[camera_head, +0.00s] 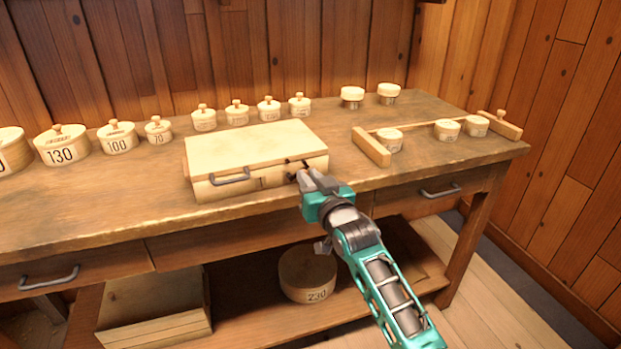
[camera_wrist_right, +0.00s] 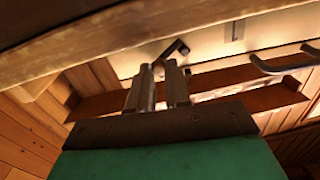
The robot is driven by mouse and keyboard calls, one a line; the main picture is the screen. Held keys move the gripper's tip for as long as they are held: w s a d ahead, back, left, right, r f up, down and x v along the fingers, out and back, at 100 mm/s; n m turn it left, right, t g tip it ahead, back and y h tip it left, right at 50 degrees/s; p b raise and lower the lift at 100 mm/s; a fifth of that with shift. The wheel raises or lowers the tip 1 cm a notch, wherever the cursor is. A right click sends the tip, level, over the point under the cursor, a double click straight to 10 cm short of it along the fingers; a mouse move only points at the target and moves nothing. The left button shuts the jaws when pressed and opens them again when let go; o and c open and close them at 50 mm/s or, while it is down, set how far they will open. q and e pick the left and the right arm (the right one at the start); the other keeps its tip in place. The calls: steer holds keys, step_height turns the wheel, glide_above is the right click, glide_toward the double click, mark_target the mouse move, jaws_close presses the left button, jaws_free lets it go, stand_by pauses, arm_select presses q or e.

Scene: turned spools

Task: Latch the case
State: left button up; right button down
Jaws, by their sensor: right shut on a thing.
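The case (camera_head: 256,150) is a pale wooden box lying on the workbench, with its lid down. A dark handle (camera_head: 230,177) is on its front face. A small dark latch (camera_head: 297,165) is at the right end of the front. My right gripper (camera_head: 306,177) is at that latch, its fingers partly covering it. In the right wrist view the gripper (camera_wrist_right: 158,85) is closed around a small dark piece, the latch (camera_wrist_right: 172,50). Whether the latch is fully engaged cannot be told. My left gripper is not in view.
The workbench (camera_head: 100,200) holds several lidded round boxes, such as the one marked 130 (camera_head: 62,145), left of and behind the case. A wooden rack (camera_head: 371,147) with round pots stands to the right. A box marked 230 (camera_head: 307,273) sits on the lower shelf.

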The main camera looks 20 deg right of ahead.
mark_target(291, 160)
steer(key=shift+a+r+n+p, duration=0.1)
steer(key=shift+r+n+p, duration=0.45)
steer(key=shift+n+p, duration=0.5)
steer(key=shift+a+r+n+p, duration=0.2)
steer(key=shift+n+p, duration=0.4)
steer(key=shift+n, duration=0.25)
steer(key=shift+a+r+n+p, duration=0.15)
steer(key=shift+n+p, duration=0.3)
steer(key=shift+n, duration=0.55)
steer(key=shift+a+r+n+p, duration=0.15)
steer(key=shift+n+p, duration=0.2)
steer(key=shift+n, duration=0.55)
steer(key=shift+a+r+n, duration=0.1)
steer(key=shift+a+n, duration=0.15)
steer(key=shift+n, duration=0.85)
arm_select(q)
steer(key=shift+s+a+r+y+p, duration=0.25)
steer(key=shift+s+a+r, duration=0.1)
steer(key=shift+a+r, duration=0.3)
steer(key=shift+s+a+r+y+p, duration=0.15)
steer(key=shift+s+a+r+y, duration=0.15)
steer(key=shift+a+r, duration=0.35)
arm_select(e)
steer(key=shift+s+a+r+n, duration=0.1)
steer(key=shift+a+n, duration=0.15)
steer(key=shift+n, duration=0.65)
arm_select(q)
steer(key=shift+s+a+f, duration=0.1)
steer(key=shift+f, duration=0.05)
